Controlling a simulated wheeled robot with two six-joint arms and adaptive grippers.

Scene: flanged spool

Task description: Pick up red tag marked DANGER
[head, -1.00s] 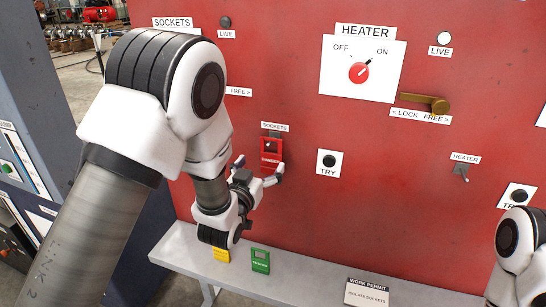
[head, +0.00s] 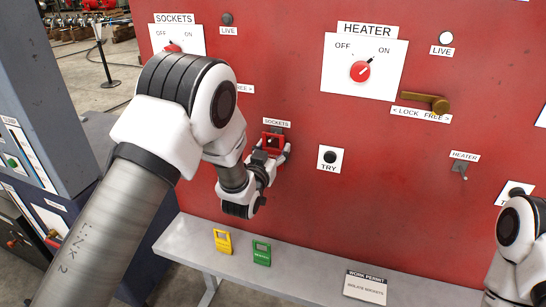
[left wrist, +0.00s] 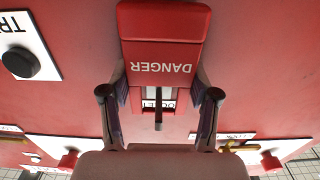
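The red DANGER tag (head: 273,141) hangs on the panel under a small SOCKETS label. In the left wrist view the tag (left wrist: 164,48) fills the upper middle, its lettering upside down. My left gripper (head: 272,153) is at the panel with its fingers spread on either side of the tag. In the left wrist view its fingers (left wrist: 161,92) stand wide apart, close beside the tag's edges; contact is not clear. A dark peg shows in the tag's window between them. My right gripper is out of view; only part of that arm shows at the lower right.
A yellow tag (head: 223,241) and a green tag (head: 261,253) stand on the grey shelf (head: 310,277), with a WORK PERMIT card (head: 365,288) to their right. The red panel carries a TRY button (head: 329,158), a HEATER knob (head: 360,71) and a brass handle (head: 432,103).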

